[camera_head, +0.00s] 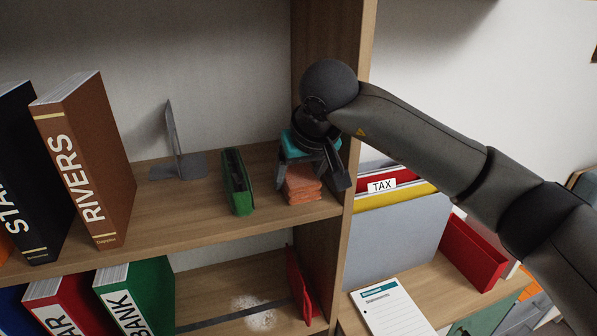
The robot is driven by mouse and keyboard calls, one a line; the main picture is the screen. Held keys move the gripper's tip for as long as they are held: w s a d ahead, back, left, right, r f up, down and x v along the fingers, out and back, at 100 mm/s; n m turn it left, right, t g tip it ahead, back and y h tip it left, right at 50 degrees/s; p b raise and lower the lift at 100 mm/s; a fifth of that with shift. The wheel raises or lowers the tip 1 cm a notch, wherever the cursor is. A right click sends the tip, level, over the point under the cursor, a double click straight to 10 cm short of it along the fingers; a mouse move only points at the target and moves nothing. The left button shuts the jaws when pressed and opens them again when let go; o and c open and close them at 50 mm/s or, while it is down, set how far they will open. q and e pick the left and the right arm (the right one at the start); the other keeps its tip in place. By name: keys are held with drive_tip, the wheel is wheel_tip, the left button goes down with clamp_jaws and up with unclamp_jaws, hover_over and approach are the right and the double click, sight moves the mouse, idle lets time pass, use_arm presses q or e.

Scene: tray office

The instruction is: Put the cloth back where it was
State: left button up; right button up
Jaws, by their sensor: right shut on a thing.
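The cloth (302,188) is an orange, folded stack at the right end of the upper shelf (270,221), close to the upright wood panel. My right gripper (311,174) reaches in from the right and is over the cloth from above, its dark fingers on either side, shut on it. The cloth's lower part shows at or just above the shelf surface; I cannot tell whether it touches. Its top is hidden by the gripper. My left gripper is not in view.
A green box-like object (238,182) stands just left of the cloth. A grey metal bookend (180,165) and the RIVERS book (95,150) are further left. A white powdery patch (254,311) lies on the lower shelf, near a red upright panel (300,285).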

drive_tip(key=shift+f, duration=0.15)
drive_tip(key=o, duration=1.3)
drive_tip(key=shift+c, duration=0.2)
drive_tip(key=shift+r, duration=0.25)
drive_tip(key=b+v, duration=0.1)
drive_tip(key=v, duration=1.1)
drive_tip(key=shift+f, duration=0.1)
